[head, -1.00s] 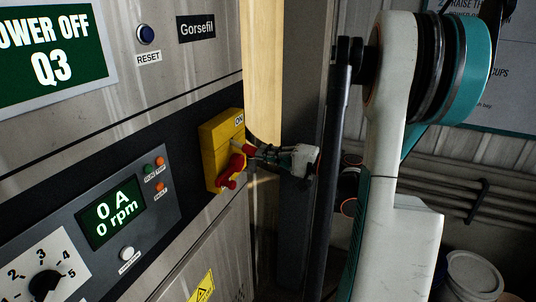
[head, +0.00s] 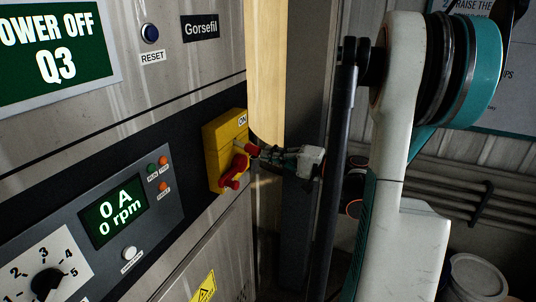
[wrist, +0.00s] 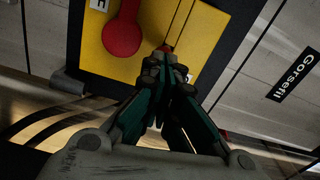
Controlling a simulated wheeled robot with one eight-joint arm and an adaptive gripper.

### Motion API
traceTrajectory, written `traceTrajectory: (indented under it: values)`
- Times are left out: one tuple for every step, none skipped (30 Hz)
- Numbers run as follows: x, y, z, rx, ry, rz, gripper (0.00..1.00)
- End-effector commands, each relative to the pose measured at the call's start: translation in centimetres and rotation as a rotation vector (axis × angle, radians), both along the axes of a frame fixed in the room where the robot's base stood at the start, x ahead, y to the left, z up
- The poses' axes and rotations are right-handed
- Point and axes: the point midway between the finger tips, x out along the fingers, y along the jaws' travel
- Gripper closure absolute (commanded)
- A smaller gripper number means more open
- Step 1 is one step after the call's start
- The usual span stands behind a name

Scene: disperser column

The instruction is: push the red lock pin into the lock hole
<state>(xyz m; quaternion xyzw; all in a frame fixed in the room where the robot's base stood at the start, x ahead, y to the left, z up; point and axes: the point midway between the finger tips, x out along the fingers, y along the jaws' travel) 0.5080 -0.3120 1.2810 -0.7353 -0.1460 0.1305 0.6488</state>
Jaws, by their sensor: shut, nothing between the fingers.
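The yellow switch box (head: 213,160) is fixed to the cabinet front, with a red handle (head: 237,172) pointing downward. In the wrist view the handle's round red end (wrist: 122,38) shows on the yellow face. My gripper (head: 262,152) is shut, with its fingertips close in front of the box, right of the handle. In the wrist view, a small red piece, seemingly the lock pin (wrist: 167,47), shows just beyond my closed fingertips (wrist: 165,65). Whether they touch it I cannot tell. The lock hole is not visible; my fingers cover that area.
The cabinet display (head: 114,212) reads 0 A and 0 rpm, and a sign (head: 50,45) reads POWER OFF Q3. Pipes (head: 450,200) and a white bucket (head: 475,275) are at the right.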

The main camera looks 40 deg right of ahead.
Motion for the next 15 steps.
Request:
traceTrajectory:
  values:
    - [-0.5,-0.2,0.0,0.000,0.000,-0.002,1.00]
    - [-0.7,-0.3,0.0,0.000,0.000,-0.001,1.00]
    - [-0.9,-0.4,0.0,0.000,0.000,-0.001,1.00]
    - [-1.0,-0.4,0.0,0.000,0.000,-0.002,1.00]
    - [-1.1,-0.5,0.0,0.000,0.000,-0.002,1.00]
    - [-1.1,-0.5,0.0,0.000,0.000,-0.002,1.00]
    - [-1.2,-0.6,0.0,0.000,0.000,-0.002,1.00]
    - [-1.4,-0.6,0.0,0.000,0.000,-0.003,1.00]
    - [-1.7,-0.8,0.0,0.000,0.000,-0.003,1.00]
    - [-2.0,-0.9,0.0,0.000,0.000,-0.003,1.00]
    - [-2.4,-1.1,0.0,0.001,-0.001,-0.003,1.00]
    - [-3.0,-1.4,0.0,0.000,-0.001,-0.005,1.00]
    - [-3.5,-1.6,0.0,0.000,-0.001,-0.005,1.00]
    - [-4.0,-1.8,0.0,0.000,-0.001,-0.005,1.00]
    - [-4.8,-2.1,0.0,0.000,-0.001,-0.006,1.00]
